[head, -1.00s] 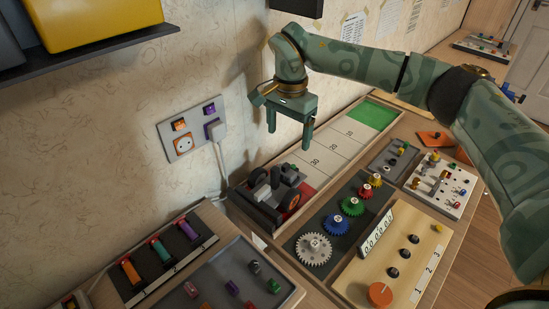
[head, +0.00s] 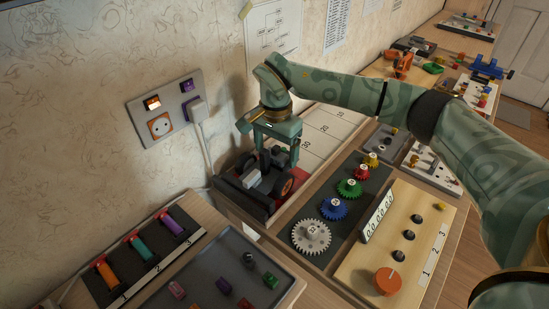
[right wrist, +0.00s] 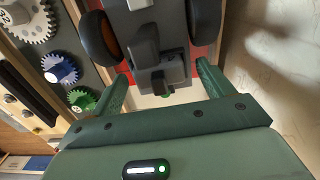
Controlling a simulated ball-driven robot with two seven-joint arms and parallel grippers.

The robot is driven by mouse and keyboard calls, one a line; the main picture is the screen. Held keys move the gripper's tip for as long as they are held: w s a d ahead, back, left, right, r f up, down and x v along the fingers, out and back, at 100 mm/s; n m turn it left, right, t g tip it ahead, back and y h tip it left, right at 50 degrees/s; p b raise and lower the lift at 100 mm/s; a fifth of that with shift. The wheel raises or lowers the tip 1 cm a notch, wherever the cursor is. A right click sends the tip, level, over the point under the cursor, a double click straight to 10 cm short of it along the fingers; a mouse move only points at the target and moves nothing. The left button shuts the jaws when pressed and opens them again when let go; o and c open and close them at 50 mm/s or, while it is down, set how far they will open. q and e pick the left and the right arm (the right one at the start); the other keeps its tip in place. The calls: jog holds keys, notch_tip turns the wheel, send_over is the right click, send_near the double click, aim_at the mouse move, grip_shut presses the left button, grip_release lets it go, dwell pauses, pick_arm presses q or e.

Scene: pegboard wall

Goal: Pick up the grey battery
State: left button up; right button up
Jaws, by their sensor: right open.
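My right gripper (head: 276,152) is open, pointing down over the small dark toy vehicle (head: 250,197) beside the wall. In the right wrist view its fingers (right wrist: 160,80) stand either side of one end of the vehicle, where a grey block (right wrist: 145,40) and a small dark part show between them. I see no clear contact. I cannot tell whether the block or the cylinder is the grey battery. My left gripper is not in view.
The socket plate (head: 163,115) with a plug and cable is on the wall left of my gripper. Coloured gears (head: 334,208) stand on a dark board right of the vehicle. A wooden board with an orange knob (head: 388,281) lies further right.

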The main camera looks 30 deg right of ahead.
jog(key=c, duration=1.1)
jog(key=shift+r, duration=0.1)
